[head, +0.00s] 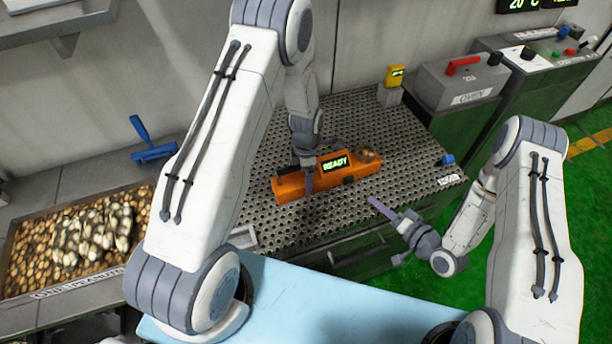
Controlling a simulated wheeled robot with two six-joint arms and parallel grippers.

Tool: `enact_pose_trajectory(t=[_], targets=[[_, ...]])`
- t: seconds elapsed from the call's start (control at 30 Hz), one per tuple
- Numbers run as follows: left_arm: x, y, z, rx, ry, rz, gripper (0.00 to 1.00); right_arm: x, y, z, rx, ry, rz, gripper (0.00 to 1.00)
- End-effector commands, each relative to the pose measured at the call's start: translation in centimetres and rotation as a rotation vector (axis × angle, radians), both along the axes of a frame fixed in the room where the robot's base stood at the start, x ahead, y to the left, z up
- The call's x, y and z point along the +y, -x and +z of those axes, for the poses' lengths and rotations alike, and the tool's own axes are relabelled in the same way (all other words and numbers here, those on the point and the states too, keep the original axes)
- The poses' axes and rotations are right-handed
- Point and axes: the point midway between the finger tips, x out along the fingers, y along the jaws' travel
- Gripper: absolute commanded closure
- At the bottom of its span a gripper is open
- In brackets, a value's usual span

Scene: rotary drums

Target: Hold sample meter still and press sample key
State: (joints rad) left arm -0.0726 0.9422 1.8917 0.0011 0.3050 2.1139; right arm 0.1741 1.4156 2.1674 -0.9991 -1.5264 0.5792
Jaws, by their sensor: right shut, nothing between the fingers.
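The orange sample meter (290,187) lies on the perforated metal bench top (400,140). Its lit display (335,163) reads READY, and a round cup with brown contents (368,156) sits at its right end. A small dark key (349,181) shows low on its near side. My left gripper (308,180) reaches down over the meter, with one finger visible against its near face. The other finger is hidden, so its grip is unclear.
A small yellow device (395,75) stands at the back of the bench, and a blue knob (447,160) is at its right corner. Grey-green machines stand at right.

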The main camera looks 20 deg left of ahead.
Motion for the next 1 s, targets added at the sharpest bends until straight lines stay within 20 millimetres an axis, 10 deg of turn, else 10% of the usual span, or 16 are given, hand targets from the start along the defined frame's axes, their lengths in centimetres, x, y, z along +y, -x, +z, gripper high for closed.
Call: enact_pose_trajectory(t=[0.43,1.0], targets=[[0.0,0.3,-0.4,0.009,-0.001,-0.008,1.00,1.1,-0.1,-0.7,0.211,-0.056,-0.103,1.00],[0.0,0.4,-0.4,0.010,-0.002,-0.008,1.00,1.8,2.8,-2.2,0.935,-0.422,-0.842,1.00]])
